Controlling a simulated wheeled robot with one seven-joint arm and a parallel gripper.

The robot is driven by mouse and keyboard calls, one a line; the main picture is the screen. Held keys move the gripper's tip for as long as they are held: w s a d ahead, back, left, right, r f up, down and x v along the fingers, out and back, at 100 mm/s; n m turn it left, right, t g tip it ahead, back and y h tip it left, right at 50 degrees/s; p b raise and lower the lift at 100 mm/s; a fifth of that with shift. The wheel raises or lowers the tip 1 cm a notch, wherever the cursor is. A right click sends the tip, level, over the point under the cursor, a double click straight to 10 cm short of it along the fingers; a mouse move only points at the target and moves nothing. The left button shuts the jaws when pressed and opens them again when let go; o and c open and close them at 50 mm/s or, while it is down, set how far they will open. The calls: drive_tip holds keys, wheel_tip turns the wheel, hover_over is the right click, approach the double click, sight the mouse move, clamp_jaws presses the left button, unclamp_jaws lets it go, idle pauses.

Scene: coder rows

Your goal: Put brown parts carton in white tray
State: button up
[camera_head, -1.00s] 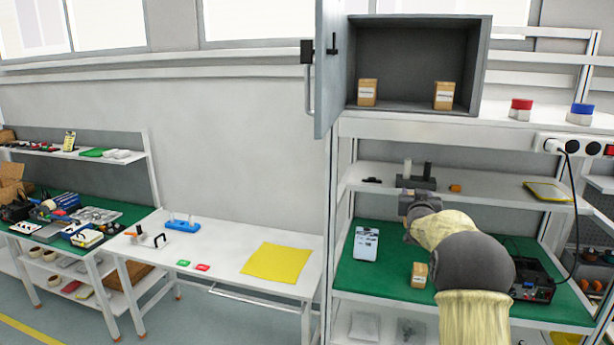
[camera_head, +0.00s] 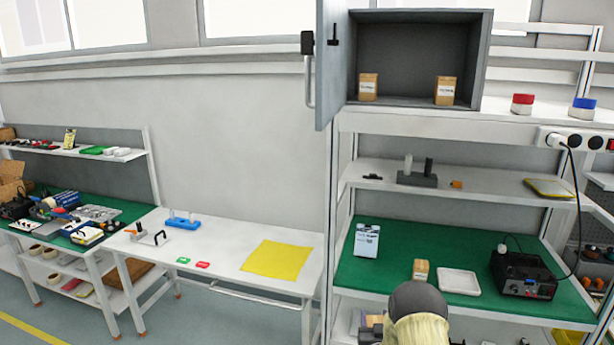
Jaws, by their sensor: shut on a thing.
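A white tray (camera_head: 459,281) lies empty on the green mat of the right bench. A small brown carton with a light label (camera_head: 420,267) stands on the mat just left of the tray, partly behind my arm. Two more brown cartons stand in the open grey cabinet, one at left (camera_head: 368,87) and one at right (camera_head: 445,91). My gripper (camera_head: 370,330) is at the bottom edge, in front of the bench and left of my forearm. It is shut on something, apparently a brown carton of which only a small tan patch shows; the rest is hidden.
A shelf (camera_head: 480,183) overhangs the mat. The cabinet door (camera_head: 328,70) is open at left.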

drive_tip(key=s+a+f+y, duration=0.1)
drive_tip(key=s+a+f, duration=0.4)
drive_tip(key=s+f, duration=0.4)
drive_tip(key=s, duration=0.3)
drive_tip(key=shift+s+n+b, duration=0.3)
drive_tip(key=shift+n+b, duration=0.05)
drive_tip(key=shift+n, duration=0.05)
drive_tip(key=shift+w, duration=0.1)
